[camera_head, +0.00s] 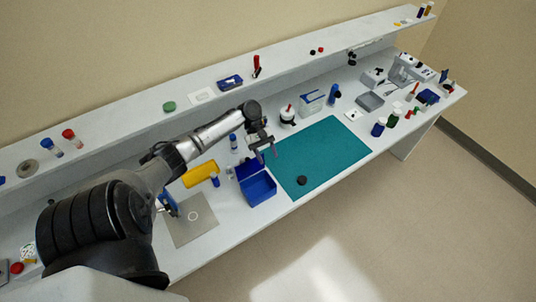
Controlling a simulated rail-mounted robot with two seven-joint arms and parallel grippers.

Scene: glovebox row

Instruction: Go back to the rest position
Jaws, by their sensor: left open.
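My left arm comes in from the lower left and reaches over the bench. My left gripper (266,150) is open with nothing between its fingers. It hangs above the bench by the left edge of the teal mat (325,150), just beyond the blue box (260,188). I cannot tell its exact height over the bench. My right gripper is not in view.
A black round piece (302,180) lies on the mat. A yellow item (199,174) and a grey plate (193,222) lie left of the blue box. A shelf (190,97) with small items runs along the back. Bottles (378,128) stand at the right. Open floor lies in front.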

